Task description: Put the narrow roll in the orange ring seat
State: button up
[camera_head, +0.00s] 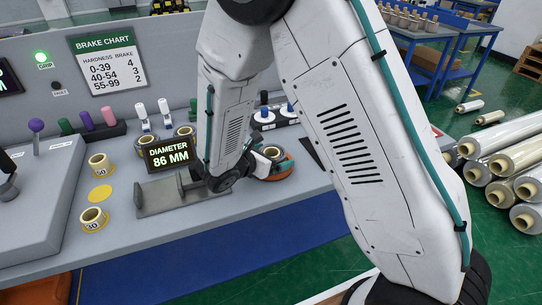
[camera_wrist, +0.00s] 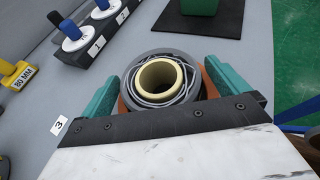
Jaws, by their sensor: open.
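A wrapped roll (camera_wrist: 163,80) with grey film and a cream core stands upright between the fingers of my gripper (camera_wrist: 172,78) in the wrist view. My gripper is open, with one teal finger on each side of the roll. Orange of the ring seat (camera_wrist: 211,84) shows on both sides of the roll, which appears to sit in it. In the head view, the roll (camera_head: 272,153) and orange ring seat (camera_head: 284,170) show just right of my wrist, partly hidden by my arm. I cannot tell its width against other rolls.
A grey cradle (camera_head: 160,206) stands beside the display (camera_head: 169,154) reading 86 MM. Rolls on yellow discs marked 50 (camera_head: 100,164) and 30 (camera_head: 93,218) stand left. A numbered rack (camera_wrist: 97,35) and black mat (camera_wrist: 228,20) lie beyond the roll. Large rolls lie on the floor at right.

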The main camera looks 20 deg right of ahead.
jog(key=v, duration=1.2)
jog(key=shift+s+f, duration=0.1)
jog(key=s+d+r+m+g+y, duration=0.3)
jog(key=s+d+r+m+g, duration=0.3)
jog(key=s+d+r+m, duration=0.5)
jog(key=s+d+r+m+y, duration=0.1)
jog(key=s+r+m+y, duration=0.2)
jog(key=s+m, duration=0.3)
jog(key=s+d+r+m+t+y, duration=0.1)
jog(key=s+r+m+y, duration=0.1)
jog(key=s+m+y, duration=0.3)
jog(key=s+m, duration=0.1)
jog(key=s, duration=0.1)
jog(key=shift+s+r+m+y, duration=0.3)
jog(key=shift+s+r+y, duration=0.05)
jog(key=shift+r+y, duration=0.05)
